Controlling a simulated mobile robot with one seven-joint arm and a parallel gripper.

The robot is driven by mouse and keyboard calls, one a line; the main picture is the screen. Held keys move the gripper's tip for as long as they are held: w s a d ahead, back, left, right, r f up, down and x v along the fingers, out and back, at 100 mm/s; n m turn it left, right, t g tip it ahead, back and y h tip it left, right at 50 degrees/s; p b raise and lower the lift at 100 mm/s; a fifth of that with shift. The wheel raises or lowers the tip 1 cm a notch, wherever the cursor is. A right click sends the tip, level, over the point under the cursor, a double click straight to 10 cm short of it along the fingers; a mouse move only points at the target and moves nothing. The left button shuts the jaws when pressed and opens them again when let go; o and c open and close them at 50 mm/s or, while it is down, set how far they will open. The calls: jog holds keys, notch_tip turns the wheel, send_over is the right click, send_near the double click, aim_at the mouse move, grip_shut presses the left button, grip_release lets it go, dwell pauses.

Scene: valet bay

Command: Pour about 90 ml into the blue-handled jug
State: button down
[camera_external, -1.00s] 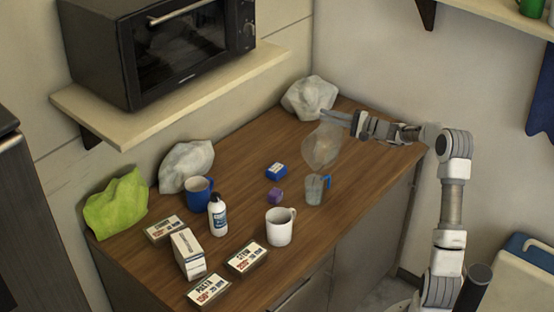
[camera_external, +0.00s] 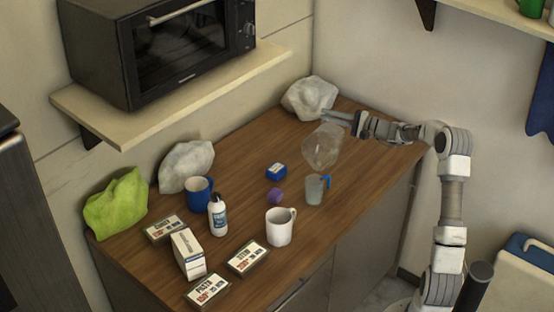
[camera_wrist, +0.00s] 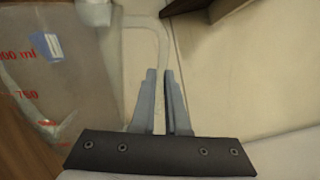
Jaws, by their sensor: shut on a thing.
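My gripper (camera_external: 338,118) is shut on the handle of a clear measuring jug (camera_external: 322,147). It holds this jug in the air above the counter, behind the blue-handled jug and seemingly tilted. In the wrist view, the clear jug (camera_wrist: 75,85) has red volume marks, and its handle (camera_wrist: 162,45) runs between my fingers (camera_wrist: 160,105). The blue-handled jug (camera_external: 314,190) is small and greyish, and stands upright on the counter with its handle to the right. I cannot make out a stream or the liquid level in either jug.
A blue box (camera_external: 276,172), a purple block (camera_external: 275,195) and a white mug (camera_external: 280,226) stand near the blue-handled jug. Left are a blue mug (camera_external: 198,194), a bottle (camera_external: 217,215) and several boxes. A pale crumpled bag (camera_external: 309,97) lies behind my gripper.

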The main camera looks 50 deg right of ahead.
aim_at(326, 139)
jog(key=shift+w+d+f+m, duration=0.25)
jog(key=shift+d+f+m, duration=0.25)
jog(key=shift+d, duration=0.1)
jog(key=shift+w+d+f+m, duration=0.25)
jog(key=shift+d+f+m, duration=0.25)
jog(key=shift+d, duration=0.1)
jog(key=shift+w+d+f+m+p, duration=0.15)
jog(key=shift+d+f+m+p, duration=0.1)
jog(key=shift+d+f+m, duration=0.3)
jog(key=shift+w+d+f+m+p, duration=0.1)
jog(key=shift+d+f+m+p, duration=0.15)
jog(key=shift+f+m, duration=0.4)
jog(key=shift+d+f, duration=0.1)
